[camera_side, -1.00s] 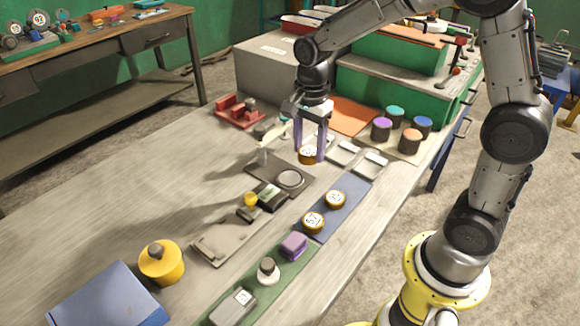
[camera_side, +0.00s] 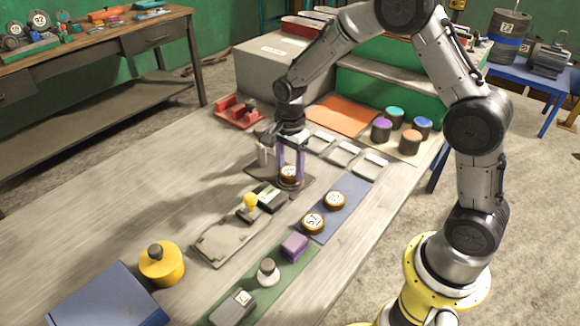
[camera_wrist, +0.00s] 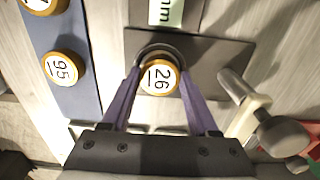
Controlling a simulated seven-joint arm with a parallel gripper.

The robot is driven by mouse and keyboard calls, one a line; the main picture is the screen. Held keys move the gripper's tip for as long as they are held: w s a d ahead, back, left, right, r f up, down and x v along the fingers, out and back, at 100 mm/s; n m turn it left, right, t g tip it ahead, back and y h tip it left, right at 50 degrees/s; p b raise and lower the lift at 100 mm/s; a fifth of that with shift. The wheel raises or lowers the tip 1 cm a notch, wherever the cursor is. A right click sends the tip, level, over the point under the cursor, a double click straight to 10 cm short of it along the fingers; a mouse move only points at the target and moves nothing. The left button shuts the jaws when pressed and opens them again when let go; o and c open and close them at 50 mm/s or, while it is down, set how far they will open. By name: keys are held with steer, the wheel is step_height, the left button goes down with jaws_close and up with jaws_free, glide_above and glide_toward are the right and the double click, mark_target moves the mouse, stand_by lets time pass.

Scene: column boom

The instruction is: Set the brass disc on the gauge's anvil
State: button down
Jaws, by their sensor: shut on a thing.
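The brass disc (camera_wrist: 159,78), numbered 26 on its white face, is between the purple fingers of my gripper (camera_wrist: 158,82). In the side view my gripper (camera_side: 289,178) holds this disc (camera_side: 288,173) low over the gauge's dark base plate (camera_side: 259,174). The gauge's round anvil (camera_wrist: 160,50) shows as a dark grey rim past the disc's far edge in the wrist view; the disc covers most of it. I cannot tell whether the disc touches the anvil. The gauge's display (camera_side: 270,196) stands beside the plate.
Two other numbered discs (camera_side: 334,199) (camera_side: 312,223) lie on a blue mat (camera_side: 350,187). Small metal trays (camera_side: 343,154) and coloured-top cylinders (camera_side: 382,130) are behind.

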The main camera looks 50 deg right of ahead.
mark_target(290, 171)
steer(key=shift+c, duration=0.8)
jaws_free()
steer(key=shift+f, duration=0.15)
step_height(290, 171, up, 11)
steer(key=s+r+n+t, duration=0.2)
steer(key=s+r+n, duration=0.3)
steer(key=s+r, duration=0.2)
steer(key=s+a+r+n+t, duration=0.1)
steer(key=s+n+t, duration=0.2)
steer(key=s+n, duration=1)
steer(key=shift+s+a+r+t, duration=0.15)
steer(key=shift+s+a+t, duration=0.15)
steer(key=shift+s, duration=2.25)
